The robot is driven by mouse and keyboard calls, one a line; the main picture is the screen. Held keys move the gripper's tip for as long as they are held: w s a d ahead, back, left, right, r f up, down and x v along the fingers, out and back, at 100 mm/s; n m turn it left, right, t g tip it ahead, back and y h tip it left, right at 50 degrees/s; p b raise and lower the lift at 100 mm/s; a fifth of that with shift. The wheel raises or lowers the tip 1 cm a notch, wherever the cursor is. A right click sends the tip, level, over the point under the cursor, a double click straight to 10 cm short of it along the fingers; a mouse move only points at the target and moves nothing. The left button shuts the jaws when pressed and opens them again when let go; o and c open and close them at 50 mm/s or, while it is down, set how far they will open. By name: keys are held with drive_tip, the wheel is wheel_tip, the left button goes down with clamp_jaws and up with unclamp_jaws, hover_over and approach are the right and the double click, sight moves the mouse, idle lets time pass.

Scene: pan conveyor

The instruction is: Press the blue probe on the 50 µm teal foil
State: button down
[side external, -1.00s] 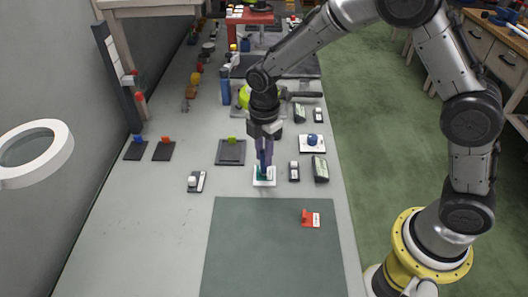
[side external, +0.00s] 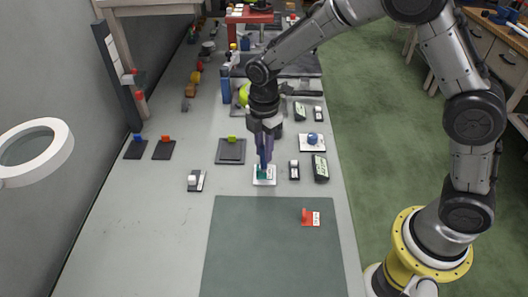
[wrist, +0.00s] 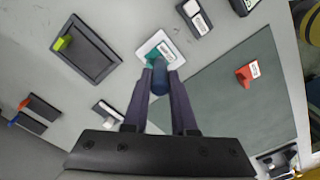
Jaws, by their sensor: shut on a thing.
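My gripper (side external: 266,160) points down over the white plate (side external: 257,182). Its fingers (wrist: 160,92) are shut on the dark blue probe (wrist: 160,78), a short cylinder between the tips in the wrist view. The teal foil piece (side external: 262,174) is on the white plate; in the wrist view teal (wrist: 152,54) shows beside and beyond the probe's end. The probe and fingers hide part of it. I cannot tell whether the probe touches the foil. The foil's thickness label is not readable.
A dark tray with a green tab (side external: 231,155) is left of the plate. Small meters (side external: 320,168) and a white plate with a blue knob (side external: 312,143) are right. A red tab piece (side external: 307,216) lies on the dark green mat (side external: 270,255), otherwise clear.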

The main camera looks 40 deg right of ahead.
drive_tip(key=shift+r, duration=2.7)
